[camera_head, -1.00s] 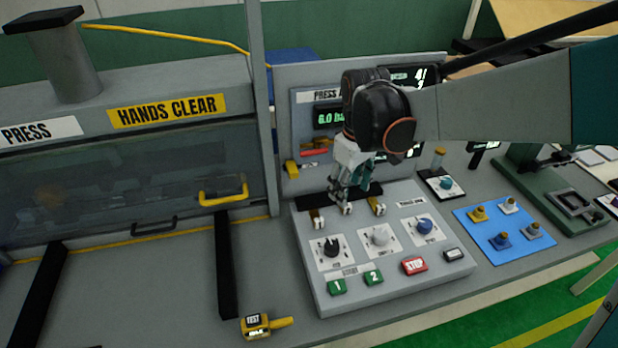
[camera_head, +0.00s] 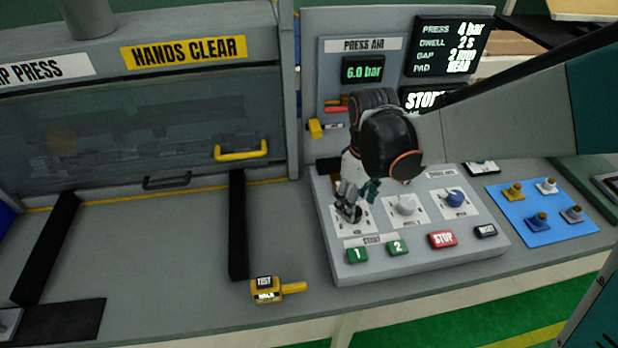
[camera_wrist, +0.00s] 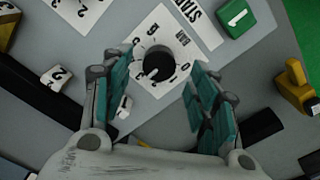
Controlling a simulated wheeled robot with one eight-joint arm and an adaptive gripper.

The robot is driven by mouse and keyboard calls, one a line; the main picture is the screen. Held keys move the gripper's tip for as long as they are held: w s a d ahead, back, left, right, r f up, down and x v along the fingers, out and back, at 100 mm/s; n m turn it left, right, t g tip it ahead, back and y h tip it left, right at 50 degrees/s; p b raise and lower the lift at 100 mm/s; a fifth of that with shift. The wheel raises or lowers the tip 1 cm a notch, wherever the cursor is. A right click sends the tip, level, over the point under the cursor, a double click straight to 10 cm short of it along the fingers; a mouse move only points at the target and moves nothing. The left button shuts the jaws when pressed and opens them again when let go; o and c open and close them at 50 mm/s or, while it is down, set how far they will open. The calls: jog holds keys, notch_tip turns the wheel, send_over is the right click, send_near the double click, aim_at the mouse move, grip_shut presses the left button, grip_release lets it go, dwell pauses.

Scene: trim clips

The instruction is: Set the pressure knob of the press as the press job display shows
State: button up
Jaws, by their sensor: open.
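The job display (camera_head: 449,46) reads PRESS 4 bar, DWELL 2 s, GAP 2 mm and a PAD line that I read as HEAD. The PRESS AIR readout (camera_head: 363,70) shows 6.0 bar. A black knob on a white numbered dial (camera_head: 367,225) sits at the left of the sloped control panel; its label is unreadable. In the wrist view the black knob (camera_wrist: 156,62) lies between and just beyond the fingertips of my open gripper (camera_wrist: 160,66). I cannot tell contact or the exact pointer setting. In the head view my gripper (camera_head: 350,205) largely hides the knob.
A white knob (camera_head: 406,204) and a blue knob (camera_head: 454,198) stand to the right. Green buttons 1 (camera_head: 357,255) and 2 (camera_head: 397,247) and a red STOP button (camera_head: 442,239) lie in front. A yellow TEST device (camera_head: 267,289) is on the bench at left.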

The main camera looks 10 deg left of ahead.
jog(key=shift+f+b, duration=0.95)
jog(key=shift+f, duration=0.95)
jog(key=c, duration=1.1)
